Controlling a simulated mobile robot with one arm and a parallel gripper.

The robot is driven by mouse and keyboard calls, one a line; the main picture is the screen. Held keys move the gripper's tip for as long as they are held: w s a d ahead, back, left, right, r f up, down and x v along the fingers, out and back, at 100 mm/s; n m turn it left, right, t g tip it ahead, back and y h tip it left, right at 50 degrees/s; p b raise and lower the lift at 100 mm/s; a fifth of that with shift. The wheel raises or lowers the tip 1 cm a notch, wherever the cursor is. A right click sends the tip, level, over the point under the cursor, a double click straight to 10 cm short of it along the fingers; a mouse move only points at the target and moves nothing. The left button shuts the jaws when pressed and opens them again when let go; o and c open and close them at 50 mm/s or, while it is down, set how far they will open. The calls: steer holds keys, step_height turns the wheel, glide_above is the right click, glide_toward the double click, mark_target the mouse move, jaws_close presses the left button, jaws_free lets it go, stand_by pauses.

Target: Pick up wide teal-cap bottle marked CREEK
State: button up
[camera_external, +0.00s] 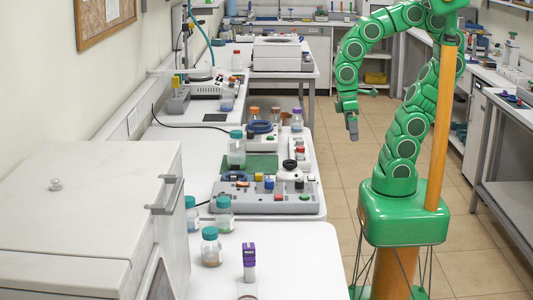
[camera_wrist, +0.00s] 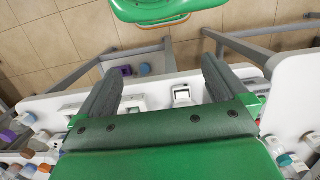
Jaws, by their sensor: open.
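Several teal-capped bottles show in the external view: one (camera_external: 236,150) at the back of the middle bench by a green mat, two at the left, one (camera_external: 191,215) by the white cabinet and one (camera_external: 224,214) beside it, and one (camera_external: 211,246) nearer the front. Their markings are too small to read, so I cannot tell which says CREEK. My gripper (camera_external: 352,130) hangs in the air over the aisle, right of the bench and apart from all bottles. In the wrist view my gripper (camera_wrist: 160,62) is open, with nothing between its fingers.
A grey button panel (camera_external: 265,197) stands on the bench right of the bottles. A purple-topped container (camera_external: 249,262) is at the front. The big white cabinet (camera_external: 85,215) blocks the left. The tiled aisle floor (camera_external: 345,190) beside the bench is clear.

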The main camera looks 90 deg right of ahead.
steer(key=w+a+m+t+y, duration=0.1)
steer(key=w+a+m+y, duration=0.2)
steer(key=w, duration=0.4)
steer(key=w+a+m+t+y, duration=0.1)
steer(key=w+m+y, duration=0.2)
steer(key=w+m, duration=0.25)
steer(key=w+a+m+t+y, duration=0.1)
steer(key=w+a+m+y, duration=0.2)
steer(key=w, duration=0.5)
steer(key=w+d+f+m+t+y, duration=0.1)
steer(key=w+d+m+t, duration=0.4)
steer(key=w+d+m, duration=0.4)
steer(key=w+d+m+t+y, duration=0.1)
steer(key=w+d+m+t, duration=0.4)
steer(key=d, duration=0.7)
steer(key=m, duration=0.2)
glide_toward(229, 152)
steer(key=r, duration=0.1)
steer(key=shift+w+a+f+n+g+h, duration=0.1)
steer(key=shift+w+a+n+g+h, duration=0.25)
steer(key=shift+a, duration=0.2)
steer(key=shift+x, duration=3.5)
steer(key=shift+c, duration=0.2)
